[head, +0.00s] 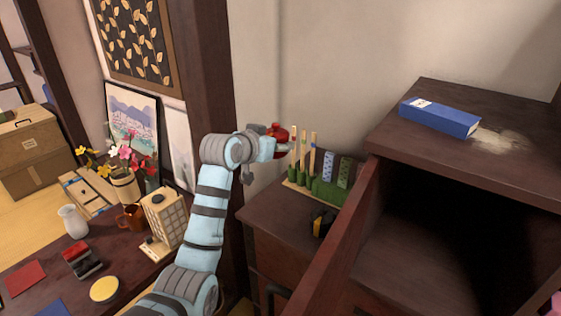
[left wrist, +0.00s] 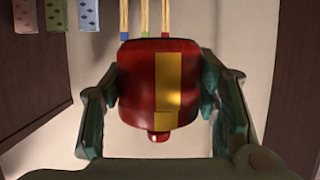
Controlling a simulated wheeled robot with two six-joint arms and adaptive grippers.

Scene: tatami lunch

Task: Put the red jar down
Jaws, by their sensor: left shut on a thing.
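The red jar (head: 277,132) shows in the head view beyond the end of my left arm, partly hidden by it. In the left wrist view the red jar (left wrist: 137,92), with a yellow band and a red knob, sits between the two fingers of my left gripper (left wrist: 165,88). The fingers touch it on both sides and are shut on it. In the head view my left gripper (head: 276,146) is beside the rack of sticks, above the small dark cabinet. What lies directly under the jar is hidden. My right gripper is in neither view.
The small dark cabinet (head: 272,222) holds a green-footed rack with upright sticks (head: 313,150), patterned strips (head: 343,172) and a black and yellow object (head: 322,222). A taller shelf with a blue box (head: 438,118) is right. A lantern (head: 164,218) stands on the left table.

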